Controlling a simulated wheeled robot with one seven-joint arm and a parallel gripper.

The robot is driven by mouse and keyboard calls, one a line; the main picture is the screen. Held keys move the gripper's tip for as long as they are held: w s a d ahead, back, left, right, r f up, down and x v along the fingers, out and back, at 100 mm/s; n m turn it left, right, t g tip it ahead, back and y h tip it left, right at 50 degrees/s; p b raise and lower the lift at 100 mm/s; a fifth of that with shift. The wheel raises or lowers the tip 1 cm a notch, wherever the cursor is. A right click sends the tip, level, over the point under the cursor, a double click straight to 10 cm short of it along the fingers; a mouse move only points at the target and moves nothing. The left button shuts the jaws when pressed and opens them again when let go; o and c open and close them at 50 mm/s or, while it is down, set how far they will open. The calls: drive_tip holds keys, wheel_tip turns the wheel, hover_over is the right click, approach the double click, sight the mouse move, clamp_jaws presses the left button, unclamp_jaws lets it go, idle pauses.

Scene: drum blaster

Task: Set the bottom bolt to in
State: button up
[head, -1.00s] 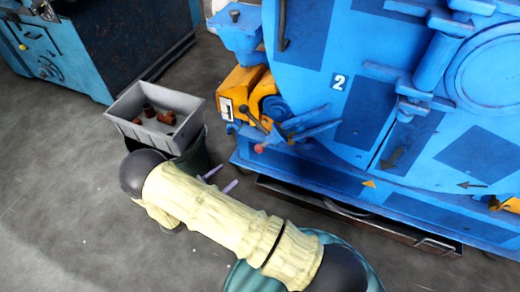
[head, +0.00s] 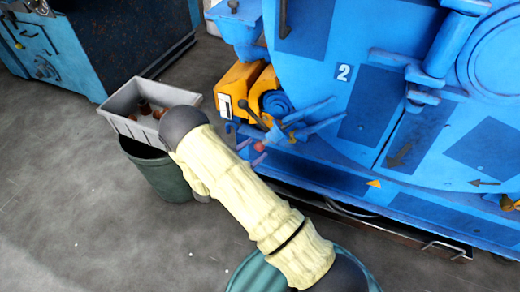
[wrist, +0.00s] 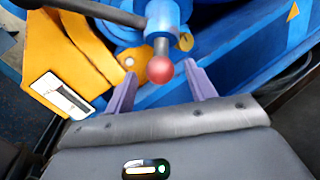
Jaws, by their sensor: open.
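The low fitting on the blue machine door, which I take for the bottom bolt (head: 297,123), has blue arms and a rod ending in a red ball knob (head: 259,147). In the wrist view the red knob (wrist: 160,69) hangs on a short metal rod below a blue block (wrist: 163,18). My gripper (head: 252,152) is open at the knob, with its purple fingers around it. In the wrist view the fingers of my gripper (wrist: 161,80) stand to the left and right of the knob, with gaps on both sides. I cannot tell whether the knob lies fully between them in depth.
A yellow housing (head: 238,88) and a dark lever with a black knob (head: 243,104) sit close to the left of the bolt. A grey tray (head: 125,122) with brown pieces and a green bin (head: 160,175) stand at left. Grey floor (head: 60,210) is open there.

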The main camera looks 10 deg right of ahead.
drive_tip(key=shift+b+x, duration=0.45)
drive_tip(key=shift+x, duration=1.2)
clamp_jaws()
